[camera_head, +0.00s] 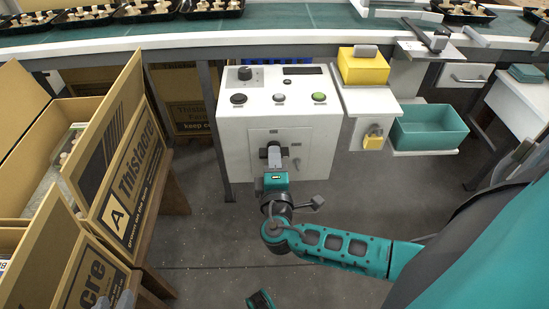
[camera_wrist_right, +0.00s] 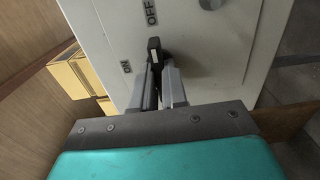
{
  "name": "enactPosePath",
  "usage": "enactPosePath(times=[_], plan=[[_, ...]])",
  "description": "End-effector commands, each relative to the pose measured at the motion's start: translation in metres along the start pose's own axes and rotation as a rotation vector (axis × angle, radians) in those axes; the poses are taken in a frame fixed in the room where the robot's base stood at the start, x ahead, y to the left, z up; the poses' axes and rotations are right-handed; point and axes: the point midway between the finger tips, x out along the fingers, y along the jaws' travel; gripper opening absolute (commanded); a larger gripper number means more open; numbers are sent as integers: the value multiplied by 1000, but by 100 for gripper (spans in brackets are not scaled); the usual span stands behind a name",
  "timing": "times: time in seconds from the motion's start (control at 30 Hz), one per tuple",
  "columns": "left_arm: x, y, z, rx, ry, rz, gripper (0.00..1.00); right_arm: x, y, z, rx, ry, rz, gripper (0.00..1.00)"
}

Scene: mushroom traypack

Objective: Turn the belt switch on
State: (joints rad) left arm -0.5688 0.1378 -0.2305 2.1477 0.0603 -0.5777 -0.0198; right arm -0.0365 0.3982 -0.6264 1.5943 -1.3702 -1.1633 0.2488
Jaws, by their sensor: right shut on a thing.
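The belt switch is a small dark lever (camera_wrist_right: 154,48) on the front of a white control box (camera_head: 235,150).
Round buttons, one green (camera_head: 319,97), and a knob (camera_head: 245,74) sit on the box top. A yellow bin (camera_head: 362,68) and a teal bin (camera_head: 430,128) stand right. Cardboard boxes (camera_head: 127,175) stand left. The conveyor (camera_head: 290,17) runs behind. Floor in front is clear.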

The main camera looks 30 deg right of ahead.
Motion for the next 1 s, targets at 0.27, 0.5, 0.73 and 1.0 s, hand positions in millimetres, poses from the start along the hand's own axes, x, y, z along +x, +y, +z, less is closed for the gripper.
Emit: enactPosePath(times=[0.27,0.5,0.73,1.0], plan=[[-14,2,-20,0,-2,2,36,0,4,0,-260,0,-1,0],[-24,4,-34,0,-3,3,36,0,3,0,-519,1,-1,0],[-26,4,-37,0,-4,3,36,0,0,0,-623,1,-1,0],[-27,4,-38,0,-4,3,36,0,1,0,-641,1,-1,0]])
